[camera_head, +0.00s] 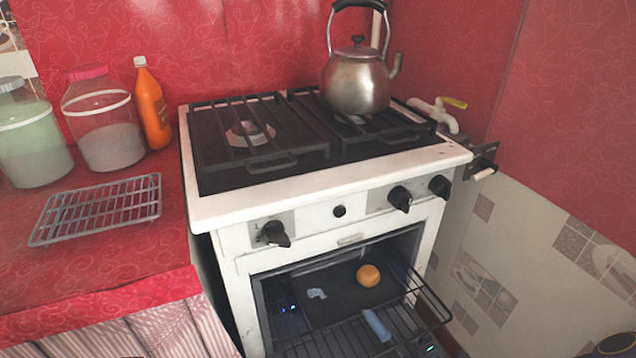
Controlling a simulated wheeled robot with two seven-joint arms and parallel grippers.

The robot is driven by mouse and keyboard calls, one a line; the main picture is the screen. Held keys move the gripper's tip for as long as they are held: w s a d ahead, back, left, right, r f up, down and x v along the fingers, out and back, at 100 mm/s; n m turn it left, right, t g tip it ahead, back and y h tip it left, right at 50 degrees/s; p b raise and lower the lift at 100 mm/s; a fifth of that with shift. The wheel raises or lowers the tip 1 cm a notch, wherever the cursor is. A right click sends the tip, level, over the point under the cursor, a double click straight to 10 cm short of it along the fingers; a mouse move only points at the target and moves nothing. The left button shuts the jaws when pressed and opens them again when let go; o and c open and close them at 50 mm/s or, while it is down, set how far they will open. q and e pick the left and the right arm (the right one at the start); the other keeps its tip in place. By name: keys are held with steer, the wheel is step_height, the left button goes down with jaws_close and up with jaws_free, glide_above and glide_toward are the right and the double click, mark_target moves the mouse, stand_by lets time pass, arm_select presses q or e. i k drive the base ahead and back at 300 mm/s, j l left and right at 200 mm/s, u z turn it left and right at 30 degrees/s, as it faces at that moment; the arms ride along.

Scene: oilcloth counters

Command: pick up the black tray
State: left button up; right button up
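A flat black tray (340,300) lies inside the open oven, below the hob. A round orange-brown bun-like item (368,275) sits at its back right. A small pale grey piece (317,293) lies left of the bun. A light blue block-like piece (377,325) shows nearer the front; I cannot tell whether it rests on the tray or the rack. Neither gripper shows clearly in the head view. Small blue lights show at the oven's left inside and a green light at the lower right; I cannot tell what they belong to.
A wire oven rack (330,340) extends out at the front of the white stove (330,190). A kettle (356,80) stands on the hob. The red counter at left holds a wire rack (98,210), two jars (103,125) and an orange bottle (152,108). A tiled wall is at right.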

mark_target(347, 299)
steer(key=k+l, duration=0.6)
steer(key=k, duration=0.2)
